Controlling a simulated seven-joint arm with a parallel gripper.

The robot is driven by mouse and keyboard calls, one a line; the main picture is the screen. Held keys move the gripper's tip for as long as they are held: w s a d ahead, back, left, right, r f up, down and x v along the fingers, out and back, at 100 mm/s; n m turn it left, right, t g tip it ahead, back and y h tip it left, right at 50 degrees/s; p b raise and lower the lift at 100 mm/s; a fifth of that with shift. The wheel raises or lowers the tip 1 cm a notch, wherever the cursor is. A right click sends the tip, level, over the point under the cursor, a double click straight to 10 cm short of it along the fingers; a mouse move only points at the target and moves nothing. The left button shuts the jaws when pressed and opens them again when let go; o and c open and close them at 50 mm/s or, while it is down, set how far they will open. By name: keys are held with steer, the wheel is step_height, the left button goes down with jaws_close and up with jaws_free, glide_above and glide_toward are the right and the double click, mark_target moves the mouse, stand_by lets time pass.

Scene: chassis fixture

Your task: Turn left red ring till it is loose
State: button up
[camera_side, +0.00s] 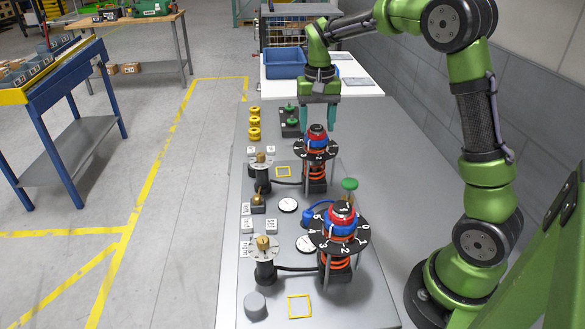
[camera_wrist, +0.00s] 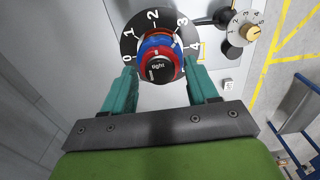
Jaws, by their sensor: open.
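My gripper (camera_side: 312,130) is open above the far dial unit, with its teal fingers pointing down. In the wrist view its fingertips (camera_wrist: 161,74) stand on either side of the far red ring (camera_wrist: 177,62); I cannot tell whether they touch it. That red ring also shows in the side view (camera_side: 317,130). It sits above a blue ring (camera_wrist: 155,41) and under a black cap (camera_wrist: 158,70) marked "tight". A black numbered dial (camera_wrist: 130,45) lies below them. A second red ring (camera_side: 342,211) tops the near unit, above its blue ring (camera_side: 340,227).
A small dial with a brass knob (camera_side: 262,157) stands left of the far unit, and a similar one (camera_side: 264,246) stands left of the near unit. A green knob (camera_side: 349,185) rises between the units.

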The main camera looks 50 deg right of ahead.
steer(key=shift+f, duration=0.45)
steer(key=m, duration=0.5)
steer(key=shift+m, duration=0.3)
steer(key=m, duration=1.2)
steer(key=shift+m, duration=0.4)
steer(key=m, duration=0.4)
steer(key=shift+m, duration=0.3)
